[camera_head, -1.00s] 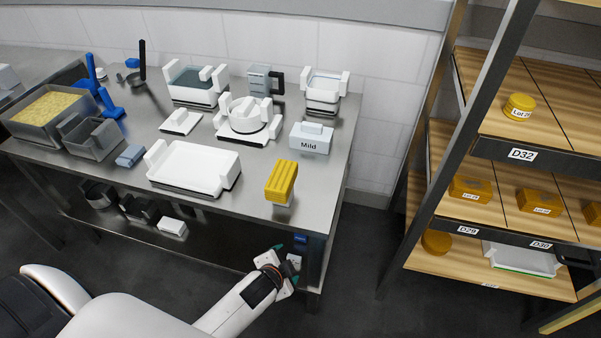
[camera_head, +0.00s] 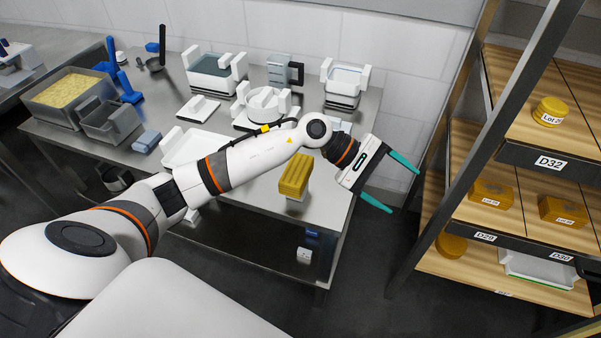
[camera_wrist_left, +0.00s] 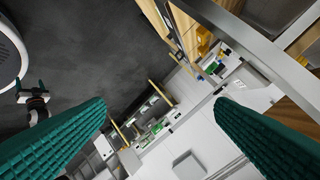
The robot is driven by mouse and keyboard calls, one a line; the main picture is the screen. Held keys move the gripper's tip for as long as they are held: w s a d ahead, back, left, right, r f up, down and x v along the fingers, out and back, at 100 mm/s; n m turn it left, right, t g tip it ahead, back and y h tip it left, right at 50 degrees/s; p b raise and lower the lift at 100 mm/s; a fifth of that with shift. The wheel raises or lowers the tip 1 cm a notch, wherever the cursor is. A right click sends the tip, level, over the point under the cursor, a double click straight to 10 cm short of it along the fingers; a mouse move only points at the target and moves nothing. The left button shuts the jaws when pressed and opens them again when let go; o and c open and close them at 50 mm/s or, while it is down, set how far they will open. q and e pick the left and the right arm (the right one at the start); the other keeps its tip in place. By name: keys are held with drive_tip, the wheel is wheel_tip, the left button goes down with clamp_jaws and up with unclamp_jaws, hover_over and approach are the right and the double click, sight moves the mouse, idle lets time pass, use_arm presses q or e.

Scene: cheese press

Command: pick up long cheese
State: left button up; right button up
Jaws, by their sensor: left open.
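A long yellow ridged block (camera_head: 295,174), which looks like the long cheese, stands near the front right edge of the steel table (camera_head: 253,187). My left gripper (camera_head: 404,191) is open and empty, to the right of the block and apart from it, past the table's right edge. Its two teal fingers are spread, pointing right towards the shelf rack. In the left wrist view the open fingers (camera_wrist_left: 160,120) show with nothing between them, and the cheese is not seen there. A small teal-fingered gripper (camera_wrist_left: 30,92), seemingly my right one, shows at the left; its opening is too small to judge.
A wooden shelf rack (camera_head: 470,205) with orange cheeses stands at the right, close to my left gripper. White moulds (camera_head: 345,80), a grey tub of yellow curd (camera_head: 70,92) and blue tools (camera_head: 128,90) crowd the table. My left arm hides part of the white tray (camera_head: 182,148).

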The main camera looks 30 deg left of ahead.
use_arm(q)
drive_tip(key=w+a+f+m+g+y, duration=0.1)
drive_tip(key=w+a+f+m+y, duration=0.1)
drive_tip(key=a+m+y, duration=0.7)
drive_tip(key=g+y+p, duration=0.1)
drive_tip(key=y, duration=0.3)
hover_over(297, 168)
drive_tip(key=f, duration=0.3)
drive_tip(key=shift+w+d+f+n, duration=0.15)
drive_tip(key=shift+w+d+n, duration=0.05)
drive_tip(key=shift+n, duration=0.1)
drive_tip(key=f, duration=0.1)
drive_tip(key=f+p, duration=0.1)
drive_tip(key=f, duration=0.3)
drive_tip(key=shift+s+a+f+p, duration=0.2)
drive_tip(key=shift+s+f+p, duration=0.05)
drive_tip(key=shift+s+p, duration=0.15)
drive_tip(key=shift+w+f, duration=0.1)
drive_tip(key=shift+f, duration=0.3)
drive_tip(key=c, duration=1.3)
drive_tip(key=shift+r, duration=0.15)
drive_tip(key=shift+c, duration=0.5)
